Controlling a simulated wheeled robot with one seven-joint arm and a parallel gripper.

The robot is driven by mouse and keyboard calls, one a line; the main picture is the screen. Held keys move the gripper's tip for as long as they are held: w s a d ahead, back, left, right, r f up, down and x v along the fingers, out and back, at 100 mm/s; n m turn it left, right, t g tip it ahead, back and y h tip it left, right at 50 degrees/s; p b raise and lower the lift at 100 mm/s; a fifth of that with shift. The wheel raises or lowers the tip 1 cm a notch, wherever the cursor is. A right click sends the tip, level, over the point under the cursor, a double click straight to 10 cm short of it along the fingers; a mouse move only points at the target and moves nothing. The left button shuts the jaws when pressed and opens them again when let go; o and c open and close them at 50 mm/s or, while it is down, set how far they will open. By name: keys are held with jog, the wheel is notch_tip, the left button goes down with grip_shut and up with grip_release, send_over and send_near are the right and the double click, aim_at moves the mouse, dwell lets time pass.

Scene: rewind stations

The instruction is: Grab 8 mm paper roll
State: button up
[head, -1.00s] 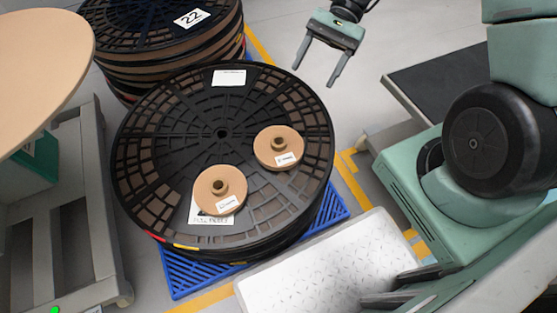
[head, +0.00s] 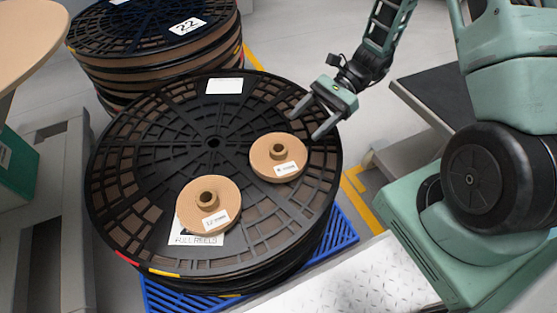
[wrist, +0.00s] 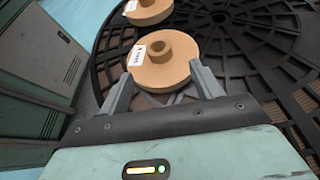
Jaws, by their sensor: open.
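Two tan paper rolls with raised cores lie flat on a big black reel. The right roll (head: 262,156) has a white label that seems to read 8 mm, though it is small. The left roll (head: 188,205) has a label reading 12 mm. My gripper (head: 303,127) is open and empty, just beyond the upper right edge of the 8 mm roll. In the wrist view, the near roll (wrist: 174,75) sits just ahead of and between the open fingers (wrist: 160,80), with the other roll (wrist: 152,14) behind it. I cannot tell the height gap.
The black reel (head: 130,140) tops a stack on a blue pallet (head: 345,232). Another reel stack marked 22 (head: 100,35) stands at upper left. A tan round tabletop (head: 25,35) is at far left. A dark-topped platform (head: 435,90) is at right.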

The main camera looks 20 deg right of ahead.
aim_at(286, 141)
jog(key=b+x, duration=0.1)
jog(key=x, duration=0.1)
jog(key=b+x, duration=0.1)
jog(key=x, duration=0.2)
jog(key=b+x, duration=0.1)
jog(key=x, duration=0.1)
jog(key=shift+s+a+r+b, duration=0.2)
jog(key=shift+a+b, duration=0.15)
jog(key=shift+b, duration=0.05)
jog(key=c, duration=1.2)
